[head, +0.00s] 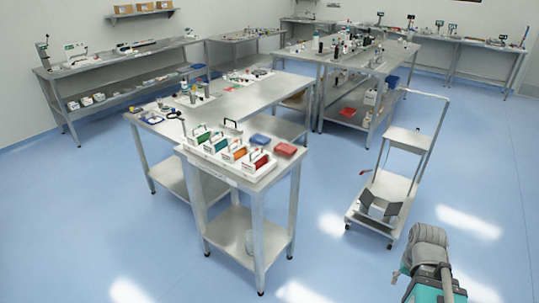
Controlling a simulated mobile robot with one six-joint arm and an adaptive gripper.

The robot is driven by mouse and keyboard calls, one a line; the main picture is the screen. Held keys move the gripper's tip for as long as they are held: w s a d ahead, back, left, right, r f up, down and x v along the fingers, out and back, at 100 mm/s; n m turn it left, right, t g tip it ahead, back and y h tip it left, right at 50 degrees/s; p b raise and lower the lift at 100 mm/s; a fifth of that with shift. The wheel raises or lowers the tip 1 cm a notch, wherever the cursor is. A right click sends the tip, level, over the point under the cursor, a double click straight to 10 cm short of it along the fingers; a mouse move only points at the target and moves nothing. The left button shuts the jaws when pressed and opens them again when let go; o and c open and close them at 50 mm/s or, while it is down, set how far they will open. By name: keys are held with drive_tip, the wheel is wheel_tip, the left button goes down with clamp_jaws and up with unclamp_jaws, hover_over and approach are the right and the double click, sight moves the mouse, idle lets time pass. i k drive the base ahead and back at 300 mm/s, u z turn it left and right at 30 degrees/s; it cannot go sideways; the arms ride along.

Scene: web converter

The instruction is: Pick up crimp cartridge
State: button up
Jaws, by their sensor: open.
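Several small cartridge-like blocks with dark handles stand in a row on the near end of the steel table: a green one (199,136), a teal one (215,144), an orange one (235,153) and a red one (260,162). They sit in white holders. I cannot tell which of them is the crimp cartridge. Part of my arm shows at the bottom right, on the floor side, well apart from the blocks. My gripper's fingers are not in view.
A blue bin (260,139) and a red bin (286,149) lie beside the row. A steel trolley (393,185) stands right of the near table. More steel benches (115,70) with tools line the back. The blue floor (340,235) between table and my arm is clear.

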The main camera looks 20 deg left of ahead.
sight(254, 163)
drive_tip(key=u, duration=0.2)
drive_tip(key=i, duration=0.6)
drive_tip(key=u, duration=0.75)
drive_tip(key=i, duration=0.35)
drive_tip(key=u, duration=0.4)
